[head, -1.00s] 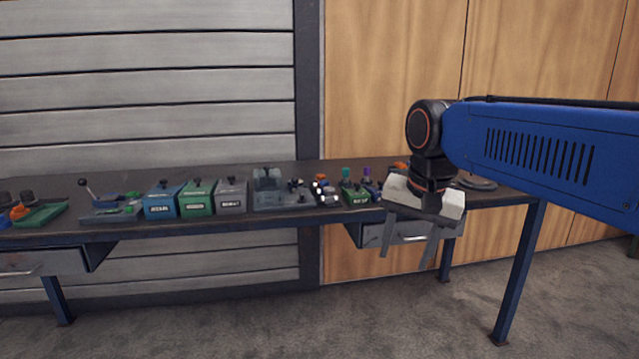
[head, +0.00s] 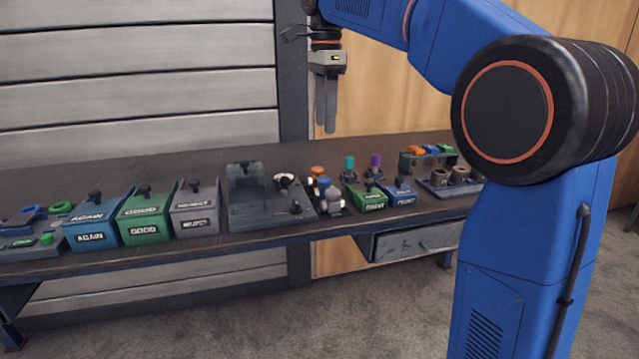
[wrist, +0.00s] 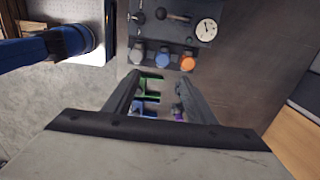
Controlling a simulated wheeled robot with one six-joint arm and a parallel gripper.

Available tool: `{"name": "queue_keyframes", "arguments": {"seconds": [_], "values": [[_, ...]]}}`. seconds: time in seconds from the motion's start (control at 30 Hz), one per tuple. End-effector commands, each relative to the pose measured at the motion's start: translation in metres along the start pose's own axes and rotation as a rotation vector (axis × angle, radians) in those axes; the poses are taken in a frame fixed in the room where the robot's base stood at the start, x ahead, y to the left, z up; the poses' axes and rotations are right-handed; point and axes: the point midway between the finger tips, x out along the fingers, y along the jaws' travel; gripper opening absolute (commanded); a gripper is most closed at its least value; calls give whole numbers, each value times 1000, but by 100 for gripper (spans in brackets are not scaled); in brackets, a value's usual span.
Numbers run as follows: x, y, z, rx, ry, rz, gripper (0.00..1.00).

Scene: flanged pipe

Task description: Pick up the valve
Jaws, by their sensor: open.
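Three small valve-like parts stand in a row on the bench: an orange one (head: 317,173), a blue one (head: 323,184) and a grey-white one (head: 333,194). The wrist view also shows the grey one (wrist: 136,54), the blue one (wrist: 162,57) and the orange one (wrist: 187,62) just beyond my fingertips. I cannot tell which of them is the valve meant. My gripper (head: 325,128) points down, open and empty, and looks well above the bench. In the wrist view its fingers (wrist: 160,80) are spread apart, with green and blue holders below between them.
A grey fixture with a gauge (head: 262,205) stands left of the row. Blue (head: 97,220), green (head: 146,212) and grey (head: 195,207) boxes stand further left. Green and blue holders with teal and purple pegs (head: 375,172) stand to the right. A rack (head: 440,172) is beyond.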

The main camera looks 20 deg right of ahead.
Motion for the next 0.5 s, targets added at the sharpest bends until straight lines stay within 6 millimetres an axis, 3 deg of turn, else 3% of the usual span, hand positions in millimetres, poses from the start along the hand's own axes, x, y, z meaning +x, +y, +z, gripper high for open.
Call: {"name": "queue_keyframes", "arguments": {"seconds": [0.17, 0.5], "values": [[19, 0, 0, 5, 0, 4, 51], [79, 0, 0, 4, 1, 4, 51]]}}
